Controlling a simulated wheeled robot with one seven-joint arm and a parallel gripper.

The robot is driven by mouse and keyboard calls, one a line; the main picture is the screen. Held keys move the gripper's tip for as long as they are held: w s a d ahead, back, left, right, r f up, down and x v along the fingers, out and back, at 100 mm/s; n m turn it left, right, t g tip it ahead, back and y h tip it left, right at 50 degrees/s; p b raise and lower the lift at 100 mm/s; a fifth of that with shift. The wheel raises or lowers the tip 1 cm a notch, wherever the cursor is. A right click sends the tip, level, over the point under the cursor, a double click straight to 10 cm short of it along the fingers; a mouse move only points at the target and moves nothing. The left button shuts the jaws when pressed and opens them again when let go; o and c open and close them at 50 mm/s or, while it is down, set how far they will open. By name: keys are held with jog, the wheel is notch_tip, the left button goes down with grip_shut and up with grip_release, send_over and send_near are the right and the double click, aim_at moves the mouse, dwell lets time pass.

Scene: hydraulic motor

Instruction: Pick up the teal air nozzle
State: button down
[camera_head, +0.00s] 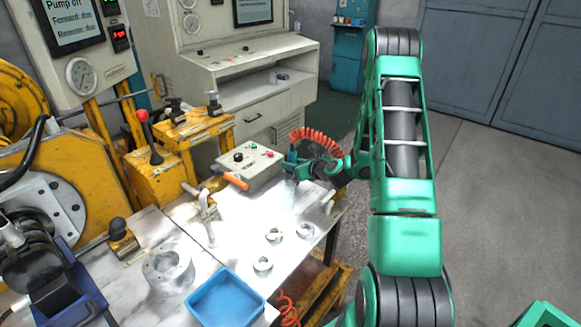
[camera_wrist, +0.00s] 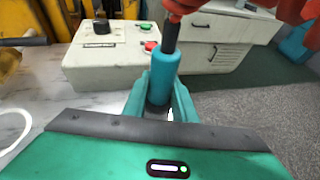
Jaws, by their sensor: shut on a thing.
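The teal air nozzle (camera_wrist: 164,75) stands upright between my gripper's fingers in the wrist view, with a dark stem on top. My gripper (camera_wrist: 160,108) is shut on it. In the head view the nozzle (camera_head: 292,156) shows small at the end of my arm, over the far right part of the work table. My gripper (camera_head: 300,168) is beside the coiled orange-red hose (camera_head: 318,139), which appears to run to the nozzle. The nozzle's lower end is partly hidden by the fingers, and I cannot tell whether it touches the table.
A control box (camera_head: 250,165) with buttons stands just left of my gripper. An orange-handled tool (camera_head: 235,181) and several metal rings (camera_head: 263,266) lie on the table. A blue tray (camera_head: 226,299) is at the front edge. Yellow machinery (camera_head: 155,180) fills the left. Open floor lies right.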

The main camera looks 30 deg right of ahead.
jog(key=shift+r, duration=4.8)
